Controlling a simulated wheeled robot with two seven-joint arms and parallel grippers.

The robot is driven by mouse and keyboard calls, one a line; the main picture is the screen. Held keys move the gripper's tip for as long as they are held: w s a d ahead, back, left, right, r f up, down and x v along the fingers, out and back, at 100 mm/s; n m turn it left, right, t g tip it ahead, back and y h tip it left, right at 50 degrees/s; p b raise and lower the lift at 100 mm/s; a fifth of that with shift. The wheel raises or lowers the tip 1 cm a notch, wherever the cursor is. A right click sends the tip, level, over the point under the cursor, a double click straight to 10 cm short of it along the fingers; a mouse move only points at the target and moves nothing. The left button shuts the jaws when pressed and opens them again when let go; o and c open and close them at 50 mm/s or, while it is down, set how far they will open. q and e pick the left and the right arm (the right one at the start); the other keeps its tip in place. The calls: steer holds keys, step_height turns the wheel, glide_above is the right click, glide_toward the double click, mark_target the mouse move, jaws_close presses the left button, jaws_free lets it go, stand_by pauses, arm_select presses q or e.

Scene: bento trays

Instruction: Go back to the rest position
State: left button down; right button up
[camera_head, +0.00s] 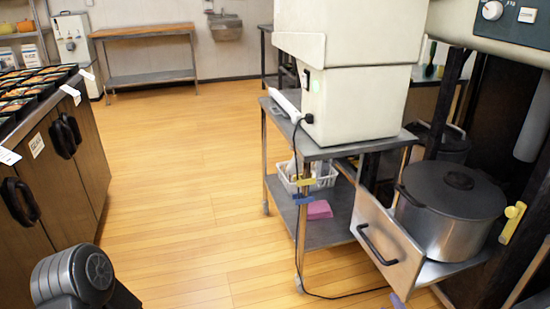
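Part of my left arm, a dark grey rounded joint (75,277), shows at the lower left. Neither of my grippers is in view, so I cannot see whether they hold anything. Black bento trays (30,88) with food in them stand on the wooden cabinet (90,150) at the left, cut off by the picture's edge.
A metal cart (330,149) with a white machine (355,105) stands right of centre, a cable hanging to the floor. A lidded pot (450,205) sits on a pulled-out drawer (383,245). Wooden floor (185,170) is clear between cabinet and cart. A table (145,31) stands far back.

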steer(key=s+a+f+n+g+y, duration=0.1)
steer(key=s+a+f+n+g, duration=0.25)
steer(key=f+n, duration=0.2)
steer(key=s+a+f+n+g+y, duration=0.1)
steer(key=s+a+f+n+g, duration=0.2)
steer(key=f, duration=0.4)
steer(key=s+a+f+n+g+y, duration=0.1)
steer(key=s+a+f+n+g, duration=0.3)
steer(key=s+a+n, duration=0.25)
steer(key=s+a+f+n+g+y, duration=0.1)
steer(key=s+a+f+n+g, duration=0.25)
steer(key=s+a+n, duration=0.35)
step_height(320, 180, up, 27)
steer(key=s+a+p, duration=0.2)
steer(key=p, duration=2.4)
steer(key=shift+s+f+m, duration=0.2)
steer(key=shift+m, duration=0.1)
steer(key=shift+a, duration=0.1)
